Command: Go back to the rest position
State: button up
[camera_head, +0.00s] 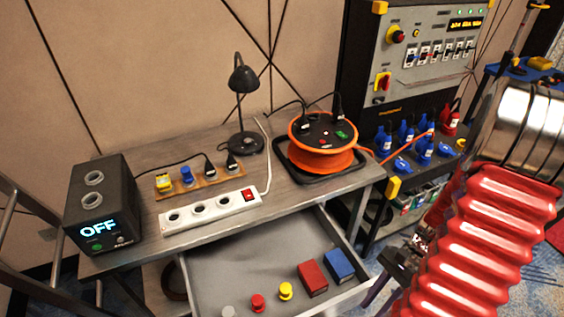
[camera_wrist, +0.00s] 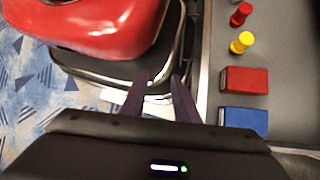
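My gripper (camera_wrist: 160,85) shows in the wrist view with its two dark fingers apart and nothing between them. It is beside the open drawer (camera_wrist: 211,70), over the gap between the drawer's edge and my own body. In the head view my arm with its red ribbed sleeve fills the right side, and my gripper is partly hidden to the left of the sleeve, right of the drawer (camera_head: 230,270).
The drawer holds a red block (camera_head: 312,278), a blue block (camera_head: 339,264) and several small knobs. The desk (camera_head: 215,225) carries an "OFF" box (camera_head: 103,205), power strip (camera_head: 210,210), lamp (camera_head: 244,80) and orange cable reel (camera_head: 325,150). A control panel (camera_head: 430,50) stands behind.

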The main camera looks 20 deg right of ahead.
jog(key=w+a+r+n+t+h, duration=0.2)
jog(key=w+r+n+h, duration=0.15)
jog(key=r+n, duration=0.35)
jog(key=w+a+r+n+t+h, duration=0.1)
jog(key=w+a+r+n+h, duration=0.2)
jog(key=r, duration=0.5)
jog(key=w+a+r+n+t, duration=0.2)
jog(key=a+r+n+t, duration=0.3)
jog(key=a+r, duration=0.6)
notch_tip(320, 180, up, 3)
jog(key=shift+f+n+t, duration=0.2)
jog(key=shift+n+t, duration=0.1)
jog(key=shift+n, duration=0.6)
jog(key=shift+a, duration=0.15)
